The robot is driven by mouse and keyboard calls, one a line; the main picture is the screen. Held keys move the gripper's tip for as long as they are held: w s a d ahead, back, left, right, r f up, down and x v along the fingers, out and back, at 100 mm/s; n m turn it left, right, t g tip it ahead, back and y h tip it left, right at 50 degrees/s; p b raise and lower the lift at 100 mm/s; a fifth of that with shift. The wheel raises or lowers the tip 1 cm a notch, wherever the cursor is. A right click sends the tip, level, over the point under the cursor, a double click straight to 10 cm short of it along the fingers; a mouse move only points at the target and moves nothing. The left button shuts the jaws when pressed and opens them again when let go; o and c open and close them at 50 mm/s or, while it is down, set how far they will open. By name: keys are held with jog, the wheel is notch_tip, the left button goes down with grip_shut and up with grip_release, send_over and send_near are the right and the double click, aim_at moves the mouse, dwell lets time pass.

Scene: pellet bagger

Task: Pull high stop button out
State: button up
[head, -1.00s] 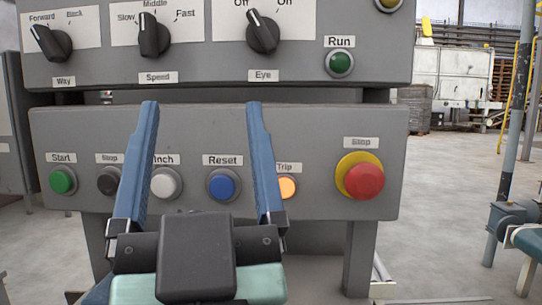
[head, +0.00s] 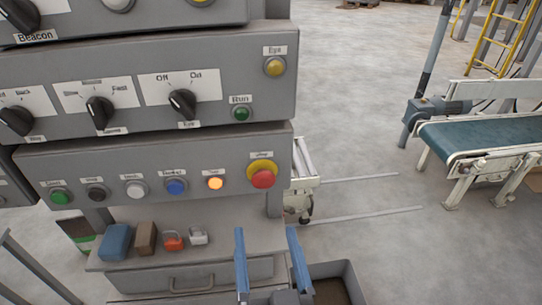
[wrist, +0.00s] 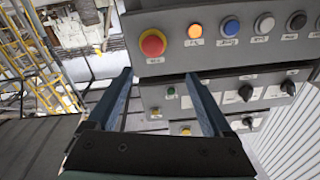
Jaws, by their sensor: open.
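A red mushroom stop button (head: 263,179) on a yellow ring sits at the right end of the lower grey panel (head: 150,160). It also shows in the wrist view (wrist: 153,42), where the panel appears upside down. I cannot tell whether it is pushed in, or whether it is the high stop button. My gripper (head: 266,232) is open and empty, below and apart from the panel in the head view. In the wrist view its fingers (wrist: 158,75) point toward the panel, with the red button beyond their tips.
A lit orange button (head: 215,183) is left of the red one, with blue, white, black and green buttons further left. A selector panel (head: 220,60) is above. A shelf (head: 215,251) below holds blocks and padlocks. A conveyor (head: 490,135) stands right; open floor lies between.

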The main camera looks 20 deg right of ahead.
aim_at(264, 183)
jog(key=shift+g, duration=0.3)
jog(key=x, duration=0.3)
jog(key=p+x, duration=0.1)
jog(key=x, duration=0.3)
jog(key=d+x, duration=0.1)
jog(key=x, duration=0.3)
jog(key=shift+d+f+p, duration=0.15)
jog(key=shift+f+p, duration=0.05)
jog(key=shift+p, duration=0.15)
grip_shut()
